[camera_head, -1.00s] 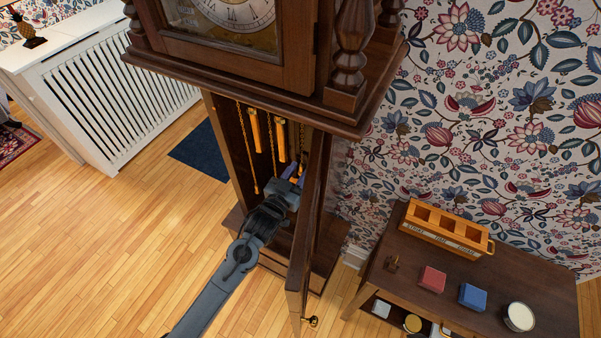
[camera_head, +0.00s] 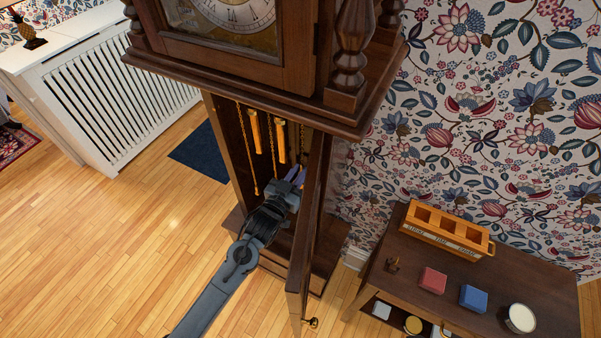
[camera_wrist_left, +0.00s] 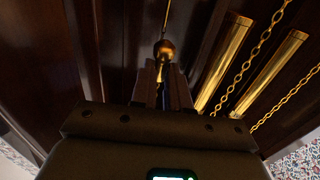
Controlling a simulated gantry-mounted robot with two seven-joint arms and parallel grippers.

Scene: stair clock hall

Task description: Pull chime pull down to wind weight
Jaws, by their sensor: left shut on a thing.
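The chime pull (camera_wrist_left: 165,48) is a small brass knob on a thin cord. In the left wrist view it sits between my left gripper's fingertips (camera_wrist_left: 163,72), which are shut on it. In the head view the left gripper (camera_head: 297,175) reaches inside the open trunk of the tall wooden clock (camera_head: 240,66); the pull cannot be made out there. Brass weights hang on chains beside the gripper: one weight (camera_head: 255,133) and a second weight (camera_head: 281,143) show in the head view, also to the right of the pull in the wrist view (camera_wrist_left: 270,75). My right gripper is out of view.
The open clock door (camera_head: 309,225) stands close to the right of my left arm. A side table (camera_head: 450,280) with a wooden slotted box (camera_head: 446,232), a red box (camera_head: 432,280) and a blue box (camera_head: 473,298) is at right.

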